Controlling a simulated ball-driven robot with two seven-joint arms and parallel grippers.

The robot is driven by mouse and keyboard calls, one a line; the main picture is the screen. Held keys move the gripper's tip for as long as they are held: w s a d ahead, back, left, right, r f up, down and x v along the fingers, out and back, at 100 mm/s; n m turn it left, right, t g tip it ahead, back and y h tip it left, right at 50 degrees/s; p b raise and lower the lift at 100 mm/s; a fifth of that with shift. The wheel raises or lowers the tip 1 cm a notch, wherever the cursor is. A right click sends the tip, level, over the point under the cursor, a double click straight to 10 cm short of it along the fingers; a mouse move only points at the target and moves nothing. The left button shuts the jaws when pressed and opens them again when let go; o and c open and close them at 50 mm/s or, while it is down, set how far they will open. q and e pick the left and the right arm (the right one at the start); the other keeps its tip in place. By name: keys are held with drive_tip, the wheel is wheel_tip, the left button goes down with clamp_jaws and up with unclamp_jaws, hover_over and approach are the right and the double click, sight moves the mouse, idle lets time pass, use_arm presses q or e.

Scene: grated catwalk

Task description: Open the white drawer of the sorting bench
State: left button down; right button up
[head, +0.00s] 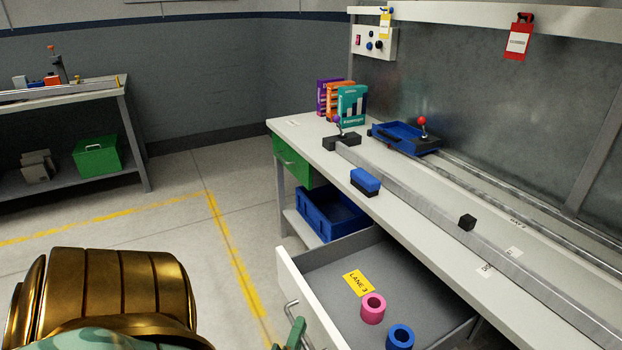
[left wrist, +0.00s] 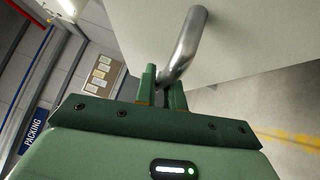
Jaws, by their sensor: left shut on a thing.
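The white drawer (head: 302,298) of the sorting bench (head: 420,190) is pulled out, with its grey inside open to view. A yellow card marked LANE 3 (head: 358,283), a pink ring (head: 373,309) and a blue ring (head: 399,337) lie in it. My left gripper (head: 290,335) is at the drawer front, low in the head view. In the left wrist view its green fingers (left wrist: 162,90) are shut on the metal bar handle (left wrist: 186,45) of the drawer's white front (left wrist: 250,50). My right gripper is not in view.
A green drawer (head: 291,160) sits further along the bench, with a blue crate (head: 325,212) on the shelf below. A blue block (head: 365,181) and a blue tray (head: 405,138) are on the benchtop. Open floor (head: 150,215) with yellow lines lies to the left.

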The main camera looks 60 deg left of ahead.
use_arm(q)
drive_tip(key=shift+s+f, duration=0.1)
drive_tip(key=shift+s, duration=0.3)
drive_tip(key=c, duration=1.5)
unclamp_jaws()
drive_tip(key=p+v, duration=0.1)
drive_tip(key=v, duration=1.5)
drive_tip(key=shift+d, duration=0.2)
